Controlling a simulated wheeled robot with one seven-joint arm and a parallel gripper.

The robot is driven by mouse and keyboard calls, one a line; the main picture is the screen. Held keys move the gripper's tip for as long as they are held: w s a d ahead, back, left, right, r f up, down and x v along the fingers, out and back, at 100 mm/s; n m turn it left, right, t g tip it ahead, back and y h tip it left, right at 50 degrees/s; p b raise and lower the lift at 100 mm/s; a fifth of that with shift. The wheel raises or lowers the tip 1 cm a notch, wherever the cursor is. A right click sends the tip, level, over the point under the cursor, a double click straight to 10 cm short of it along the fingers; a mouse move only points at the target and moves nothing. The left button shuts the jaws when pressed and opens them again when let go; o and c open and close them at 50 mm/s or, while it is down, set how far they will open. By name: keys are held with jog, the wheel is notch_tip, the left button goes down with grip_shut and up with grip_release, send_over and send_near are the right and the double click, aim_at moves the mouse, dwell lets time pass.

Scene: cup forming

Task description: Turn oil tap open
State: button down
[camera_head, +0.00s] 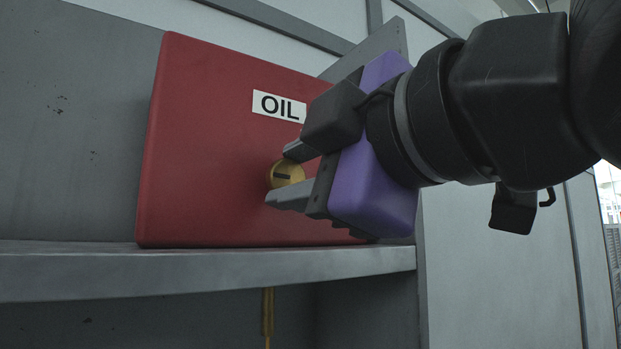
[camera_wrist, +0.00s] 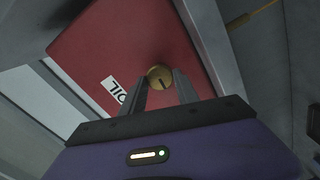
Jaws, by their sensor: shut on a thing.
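The oil tap is a round brass knob (camera_head: 287,174) with a dark slot, on the front of a red box (camera_head: 205,150) labelled OIL. The slot looks roughly horizontal in the head view. My gripper (camera_head: 290,173) comes in from the right with its fingers shut on the knob, one finger above and one below. In the wrist view the knob (camera_wrist: 159,77) sits between the two fingertips, and the red box (camera_wrist: 125,45) fills the area behind it. The box's right part is hidden behind my gripper in the head view.
The red box stands on a grey shelf (camera_head: 200,275). A grey upright panel (camera_head: 490,265) stands to the right. A yellow pipe (camera_head: 267,310) runs down below the shelf. Free wall space lies left of the box.

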dwell(0.4)
jog(key=c, duration=0.9)
grip_release()
jog(key=b+v, duration=0.2)
jog(key=v, duration=0.6)
